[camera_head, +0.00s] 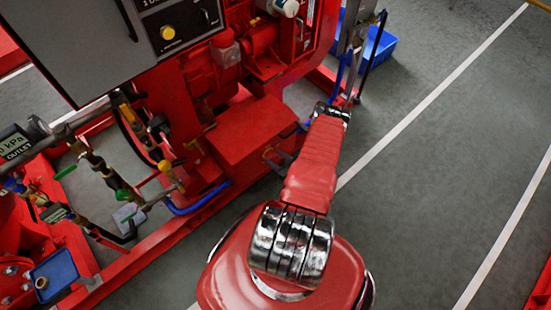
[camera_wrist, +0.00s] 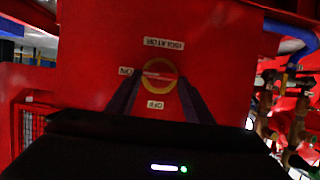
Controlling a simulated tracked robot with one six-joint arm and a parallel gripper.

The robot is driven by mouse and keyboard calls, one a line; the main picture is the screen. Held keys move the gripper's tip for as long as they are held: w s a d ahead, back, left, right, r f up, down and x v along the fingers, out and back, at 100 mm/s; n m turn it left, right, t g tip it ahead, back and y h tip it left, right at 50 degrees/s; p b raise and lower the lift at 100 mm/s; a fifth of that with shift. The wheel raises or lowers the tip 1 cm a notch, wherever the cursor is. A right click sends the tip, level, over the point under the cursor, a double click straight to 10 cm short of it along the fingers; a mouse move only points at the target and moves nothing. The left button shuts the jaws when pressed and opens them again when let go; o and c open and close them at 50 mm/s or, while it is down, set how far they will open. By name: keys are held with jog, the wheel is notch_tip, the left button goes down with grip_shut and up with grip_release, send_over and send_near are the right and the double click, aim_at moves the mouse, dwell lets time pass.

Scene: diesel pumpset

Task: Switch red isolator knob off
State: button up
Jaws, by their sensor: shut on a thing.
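In the wrist view, the red isolator knob (camera_wrist: 157,76) sits on a yellow round base on a red panel (camera_wrist: 215,60). A pale mark on the knob points left, towards the ON label (camera_wrist: 126,71). The OFF label (camera_wrist: 155,105) is below the knob and the ISOLATOR label (camera_wrist: 164,43) above; the lettering looks inverted. My gripper (camera_wrist: 160,80) has its two dark fingers on either side of the knob, shut on it.
Red pumpset machinery (camera_head: 235,60) and a grey control panel (camera_head: 90,40) stand left of my arm. A blue crate (camera_head: 380,48) is on the floor beyond it. Pipes and valves (camera_head: 120,175) crowd the left. Grey floor on the right is clear.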

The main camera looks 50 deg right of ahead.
jog(key=shift+a, duration=0.1)
jog(key=shift+a+n+h, duration=0.25)
jog(key=shift+n+h, duration=0.35)
jog(key=shift+n, duration=0.4)
jog(key=shift+w+a+f+n+t+h, duration=0.1)
jog(key=shift+a+f+n+h, duration=0.15)
jog(key=shift+n+h, duration=0.9)
jog(key=shift+w+a+f+n+t+h, duration=0.15)
jog(key=shift+n+h, duration=0.35)
jog(key=shift+n, duration=1.15)
jog(key=shift+s+a+f+n+t+h, duration=0.1)
jog(key=shift+a+f+n+h, duration=0.2)
jog(key=shift+n+h, duration=0.85)
jog(key=shift+n+y, duration=0.25)
jog(key=shift+y, duration=0.05)
jog(key=o, duration=1)
jog(key=shift+d, duration=0.15)
jog(key=shift+o, duration=0.2)
